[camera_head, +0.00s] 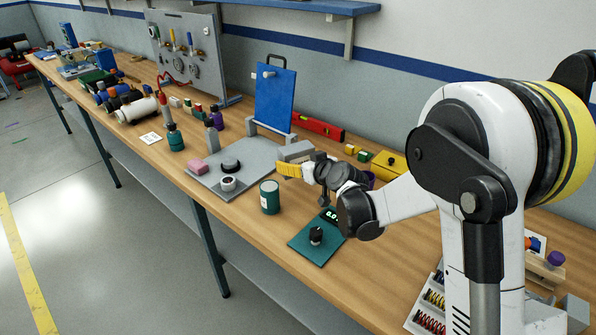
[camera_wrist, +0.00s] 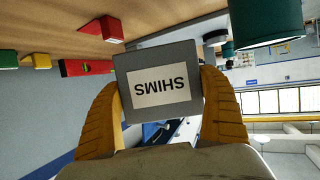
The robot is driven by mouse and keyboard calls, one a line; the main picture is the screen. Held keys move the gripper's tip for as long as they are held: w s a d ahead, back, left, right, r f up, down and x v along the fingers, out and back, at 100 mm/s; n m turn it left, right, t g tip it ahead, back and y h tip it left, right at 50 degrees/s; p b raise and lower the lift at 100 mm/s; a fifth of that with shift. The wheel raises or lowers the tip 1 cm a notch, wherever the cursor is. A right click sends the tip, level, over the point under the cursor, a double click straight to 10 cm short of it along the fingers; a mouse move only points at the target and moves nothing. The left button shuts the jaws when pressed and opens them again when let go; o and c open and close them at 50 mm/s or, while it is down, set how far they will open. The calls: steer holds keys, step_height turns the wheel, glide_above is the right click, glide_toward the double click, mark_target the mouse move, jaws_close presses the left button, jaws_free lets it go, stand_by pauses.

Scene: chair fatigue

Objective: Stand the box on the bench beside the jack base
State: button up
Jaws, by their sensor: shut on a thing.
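The grey box (camera_wrist: 158,80) with a white label reading SHIMS fills the middle of the wrist view, its lettering upside down there. My gripper (camera_head: 283,169) is shut on it, with a yellow finger on each side. In the head view the box (camera_head: 297,150) shows partly behind my gripper, over the bench (camera_head: 335,275); I cannot tell whether it touches anything below. A grey base plate (camera_head: 212,182) lies left of my gripper, with a black disc (camera_head: 231,166) and a black-and-white round piece (camera_head: 228,184) on it. I cannot tell which part is the jack base.
A teal can (camera_head: 270,197) stands just in front of my gripper. A teal scale (camera_head: 318,238) with a small black weight lies nearer. A blue upright panel (camera_head: 275,101) rises behind the plate. A red level (camera_head: 318,127) and a yellow box (camera_head: 388,164) lie at the back.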

steer(key=shift+f+b, duration=0.35)
steer(key=shift+f, duration=1)
steer(key=shift+f+b, duration=0.65)
steer(key=o, duration=1.1)
steer(key=shift+r+p, duration=0.6)
steer(key=shift+r, duration=0.05)
steer(key=s+d+r+m+g+h+p, duration=0.1)
steer(key=s+d+r, duration=0.3)
steer(key=s, duration=0.3)
steer(key=s+d+r+g+h+p, duration=0.1)
steer(key=s+d+r, duration=0.25)
steer(key=s, duration=0.45)
steer(key=s+d+r+m+h+p, duration=0.1)
steer(key=s+d+r, duration=0.35)
steer(key=s, duration=0.25)
steer(key=s+d+f+m+g+h, duration=0.1)
steer(key=s+d, duration=0.3)
steer(key=s, duration=0.4)
steer(key=s+d+f+m+g+h, duration=0.1)
steer(key=s+d+m+h, duration=0.1)
steer(key=s+d, duration=0.3)
steer(key=s, duration=0.3)
steer(key=shift+s+d+m+g+h, duration=0.2)
steer(key=shift+s+m+g+h, duration=0.1)
steer(key=shift+m+g, duration=0.1)
